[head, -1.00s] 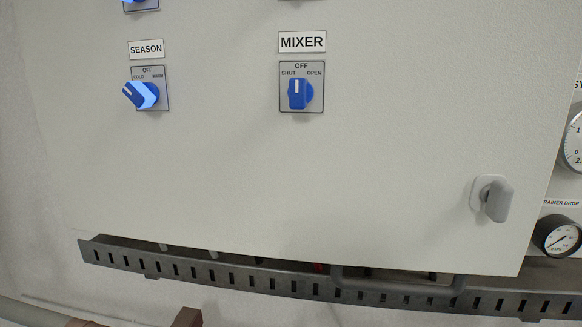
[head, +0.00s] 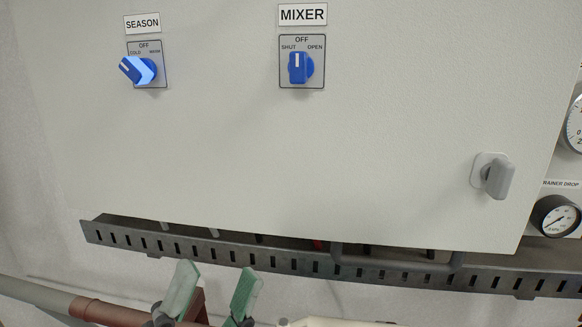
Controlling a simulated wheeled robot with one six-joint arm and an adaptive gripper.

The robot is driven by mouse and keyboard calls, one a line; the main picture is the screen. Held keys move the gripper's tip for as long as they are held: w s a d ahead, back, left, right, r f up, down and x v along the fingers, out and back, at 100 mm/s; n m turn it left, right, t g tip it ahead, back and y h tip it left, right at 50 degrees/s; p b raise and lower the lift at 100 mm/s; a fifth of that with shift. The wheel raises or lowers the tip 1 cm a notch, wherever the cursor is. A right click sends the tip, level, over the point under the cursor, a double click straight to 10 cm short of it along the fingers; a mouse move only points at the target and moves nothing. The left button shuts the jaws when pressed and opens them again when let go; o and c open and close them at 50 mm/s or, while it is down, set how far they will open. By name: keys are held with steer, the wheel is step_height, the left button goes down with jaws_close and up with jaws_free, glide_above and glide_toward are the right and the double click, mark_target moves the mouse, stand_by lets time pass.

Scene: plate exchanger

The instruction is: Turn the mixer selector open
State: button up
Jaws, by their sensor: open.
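The mixer selector (head: 299,67) is a blue knob on a grey plate marked SHUT, OFF and OPEN, under a MIXER label (head: 302,15). Its white mark points straight up, at OFF. My gripper (head: 212,290) shows at the bottom of the head view, with two green fingers spread apart and nothing between them. It is well below and to the left of the mixer selector, apart from it. The lower part of my gripper is cut off by the frame edge.
A second blue selector (head: 139,69), labelled SEASON, is turned toward COLD at left. A grey door handle (head: 494,176) sticks out at right. A slotted metal tray (head: 330,273) runs below the cabinet (head: 380,150). Pipes (head: 95,311) lie lower left; a gauge (head: 556,216) is at right.

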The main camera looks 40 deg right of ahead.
step_height(320, 180, up, 10)
steer(key=s+m+g+y, duration=0.1)
steer(key=m+g+y, duration=0.3)
steer(key=y, duration=0.1)
steer(key=n+t+y, duration=0.3)
steer(key=t+y, duration=0.2)
steer(key=y, duration=0.2)
glide_toward(293, 68)
steer(key=x, duration=0.9)
steer(key=shift+w+d, duration=0.1)
steer(key=shift+d, duration=0.2)
jaws_close()
